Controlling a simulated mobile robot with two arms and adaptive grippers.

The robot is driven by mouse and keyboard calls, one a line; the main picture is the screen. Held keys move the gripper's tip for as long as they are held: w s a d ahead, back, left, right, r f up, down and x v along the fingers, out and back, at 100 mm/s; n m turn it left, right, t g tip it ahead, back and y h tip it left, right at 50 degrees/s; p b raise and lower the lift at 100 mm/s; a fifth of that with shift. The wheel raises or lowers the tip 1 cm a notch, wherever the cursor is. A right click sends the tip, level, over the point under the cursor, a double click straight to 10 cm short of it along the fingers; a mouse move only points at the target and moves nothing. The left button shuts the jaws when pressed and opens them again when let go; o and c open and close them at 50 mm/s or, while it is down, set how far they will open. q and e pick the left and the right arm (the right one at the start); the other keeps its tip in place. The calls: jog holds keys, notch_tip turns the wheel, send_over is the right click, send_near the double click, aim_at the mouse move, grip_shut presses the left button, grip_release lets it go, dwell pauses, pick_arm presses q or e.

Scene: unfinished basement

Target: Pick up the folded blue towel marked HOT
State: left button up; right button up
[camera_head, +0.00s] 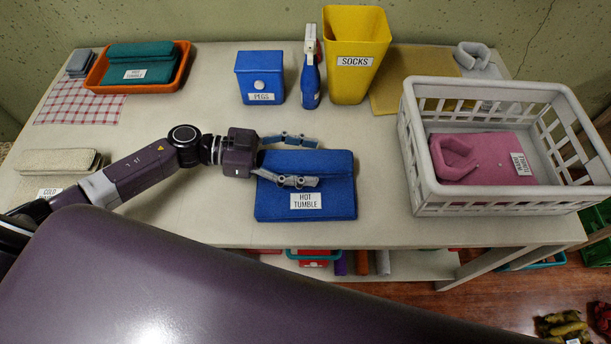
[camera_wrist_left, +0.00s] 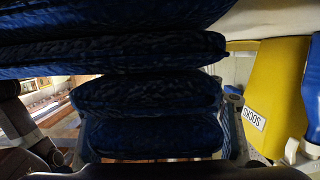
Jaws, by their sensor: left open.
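The folded blue towel (camera_head: 335,195) lies on the table at front centre, with a white label reading HOT TUMBLE on its front. Its stacked dark blue folds (camera_wrist_left: 150,95) fill the middle of the left wrist view. My left gripper (camera_head: 303,160) reaches in from the left over the towel's left part, fingers spread, one near its back edge and one across its front part. In the left wrist view the lower folds appear between the two open fingers. I cannot tell whether the fingers touch the cloth. My right gripper is not in view.
A white basket (camera_head: 490,205) with pink cloth stands right of the towel. Behind are a blue PEGS box (camera_head: 259,75), a spray bottle (camera_head: 310,85) and a yellow SOCKS bin (camera_head: 355,85). An orange tray (camera_head: 100,72) holds a green HOT TUMBLE towel. A beige towel (camera_head: 60,162) lies left.

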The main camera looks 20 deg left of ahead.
pick_arm(q)
jog(key=shift+c, duration=0.7)
jog(key=c, duration=1.3)
